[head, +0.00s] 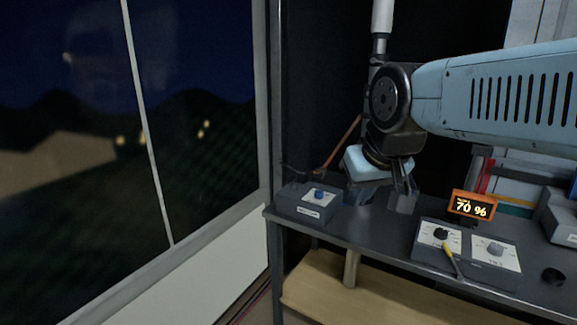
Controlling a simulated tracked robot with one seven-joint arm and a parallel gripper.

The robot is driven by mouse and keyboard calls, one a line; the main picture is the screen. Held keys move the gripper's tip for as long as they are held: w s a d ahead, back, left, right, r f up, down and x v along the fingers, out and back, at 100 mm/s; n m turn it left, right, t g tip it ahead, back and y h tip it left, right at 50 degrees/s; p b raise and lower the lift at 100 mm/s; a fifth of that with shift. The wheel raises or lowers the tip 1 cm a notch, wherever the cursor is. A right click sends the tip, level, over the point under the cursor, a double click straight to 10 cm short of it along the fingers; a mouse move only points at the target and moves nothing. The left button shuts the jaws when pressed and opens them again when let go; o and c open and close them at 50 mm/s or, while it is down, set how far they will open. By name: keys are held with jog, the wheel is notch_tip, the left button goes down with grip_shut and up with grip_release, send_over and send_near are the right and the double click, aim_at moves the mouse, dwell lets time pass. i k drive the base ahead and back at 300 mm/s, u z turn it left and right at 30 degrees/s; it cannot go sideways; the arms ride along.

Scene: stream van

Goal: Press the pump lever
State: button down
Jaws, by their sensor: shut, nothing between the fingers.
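My gripper (403,199) points down over the dark shelf (375,231), its fingers shut and empty. No label marks the pump lever. A copper-brown rod (341,145) slants up behind my gripper's left side and may be the lever; its upper end is hidden by my arm. A short stick with a yellow grip (448,249) leans on a control panel (424,250) to the right and may also be a lever. My gripper is left of this stick and apart from it. I cannot tell whether it touches the rod.
A grey box with a blue knob (319,194) sits left of my gripper. An orange display reading 70 % (471,208) stands to the right, behind panels with a black knob (441,233) and a grey knob (495,249). A window (130,130) fills the left.

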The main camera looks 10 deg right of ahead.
aim_at(282, 161)
jog(key=i, duration=1)
